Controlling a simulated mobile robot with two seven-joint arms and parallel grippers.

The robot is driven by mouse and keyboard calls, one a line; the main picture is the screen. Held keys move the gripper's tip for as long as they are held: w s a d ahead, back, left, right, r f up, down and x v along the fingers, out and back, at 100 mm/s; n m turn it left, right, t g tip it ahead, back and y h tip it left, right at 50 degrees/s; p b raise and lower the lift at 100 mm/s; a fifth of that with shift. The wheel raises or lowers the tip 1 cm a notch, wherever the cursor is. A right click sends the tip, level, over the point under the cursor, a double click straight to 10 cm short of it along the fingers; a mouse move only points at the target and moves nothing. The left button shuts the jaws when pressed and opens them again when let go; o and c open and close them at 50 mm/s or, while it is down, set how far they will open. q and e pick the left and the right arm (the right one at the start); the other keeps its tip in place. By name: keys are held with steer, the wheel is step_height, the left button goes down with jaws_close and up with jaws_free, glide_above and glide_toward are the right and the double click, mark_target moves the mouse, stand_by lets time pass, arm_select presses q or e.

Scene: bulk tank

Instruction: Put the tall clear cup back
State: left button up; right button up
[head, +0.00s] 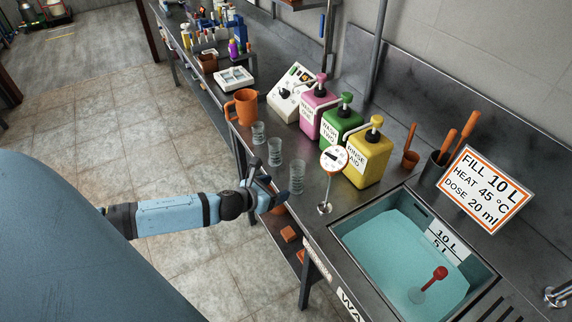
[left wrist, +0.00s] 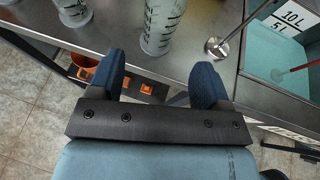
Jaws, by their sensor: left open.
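Three clear ribbed cups stand upright in a row along the front edge of the steel bench: a small one (head: 259,133), a middle one (head: 275,152) and the tallest-looking one (head: 297,177), nearest the sink. My left gripper (head: 268,184) is open and empty at the bench's front edge, just short of the nearest cup. In the left wrist view, the tall cup (left wrist: 160,28) stands beyond the gap between the blue fingers (left wrist: 157,77), apart from them. Another cup (left wrist: 73,12) is to its left. My right gripper is not in view.
A dial thermometer (head: 334,159) stands right of the cups, beside the water-filled sink (head: 345,234) with a red-handled tool. Pink, green and yellow pump bottles (head: 368,158) stand behind. An orange jug (head: 242,107) is at the left. Orange blocks (head: 290,233) lie on a shelf below.

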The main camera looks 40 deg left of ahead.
arm_select(q)
steer(key=s+d+f+n, duration=0.1)
steer(key=s+d+n, duration=0.5)
steer(key=n, duration=0.5)
steer(key=s+d+f+n+g, duration=0.1)
steer(key=s+d+n, duration=0.5)
steer(key=n, duration=0.6)
steer(key=s+d+f+n+g, duration=0.1)
steer(key=s+d+f+n, duration=0.2)
steer(key=s+d+n, duration=0.3)
steer(key=shift+n+h, duration=0.4)
steer(key=shift+n, duration=2.5)
steer(key=shift+s+d, duration=0.1)
